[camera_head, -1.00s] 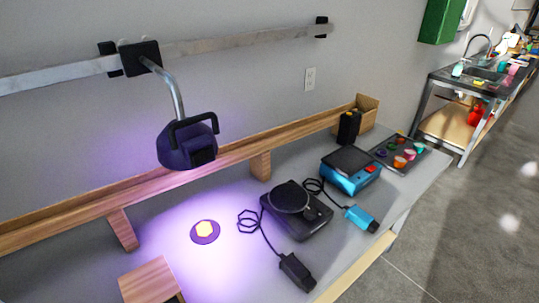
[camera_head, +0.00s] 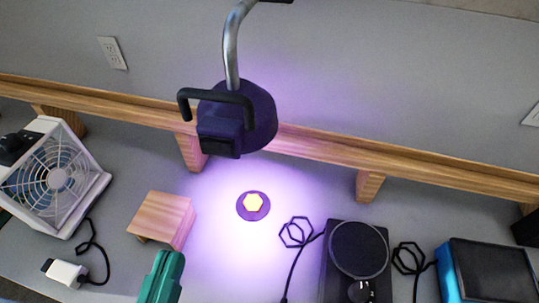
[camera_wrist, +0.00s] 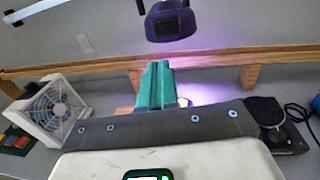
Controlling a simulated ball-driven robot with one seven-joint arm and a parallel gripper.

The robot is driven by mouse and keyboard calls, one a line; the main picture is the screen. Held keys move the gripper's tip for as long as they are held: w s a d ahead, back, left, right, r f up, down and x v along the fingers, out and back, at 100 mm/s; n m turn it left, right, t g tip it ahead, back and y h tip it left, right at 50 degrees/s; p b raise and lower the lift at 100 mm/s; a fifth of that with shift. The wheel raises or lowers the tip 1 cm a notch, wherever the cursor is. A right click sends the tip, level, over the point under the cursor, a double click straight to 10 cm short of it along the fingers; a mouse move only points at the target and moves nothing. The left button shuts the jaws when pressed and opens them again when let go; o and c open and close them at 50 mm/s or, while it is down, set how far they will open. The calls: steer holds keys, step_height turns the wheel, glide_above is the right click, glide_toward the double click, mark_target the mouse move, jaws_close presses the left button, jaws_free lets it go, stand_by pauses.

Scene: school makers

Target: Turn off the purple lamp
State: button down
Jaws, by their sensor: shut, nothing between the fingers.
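The purple lamp (camera_head: 236,115) hangs on a curved metal arm above the bench, with a black handle on its housing. It casts purple light on the bench below, so it is lit. It also shows at the top of the wrist view (camera_wrist: 170,20). A dark box with a black face sits on the lamp's near side. My gripper (camera_head: 165,270) has green fingers and shows at the bottom of the head view, below and left of the lamp, apart from it. In the wrist view the green fingers (camera_wrist: 156,85) are together and empty, pointing toward the lamp.
A black round-topped device (camera_head: 357,255) and a blue device (camera_head: 487,270) stand right. A wooden rail (camera_head: 330,146) runs behind.

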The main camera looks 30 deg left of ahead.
mark_target(208, 151)
steer(key=shift+d+r, duration=0.1)
steer(key=shift+d, duration=0.05)
steer(key=shift+w, duration=0.1)
steer(key=p+x, duration=0.1)
steer(key=x, duration=1.3)
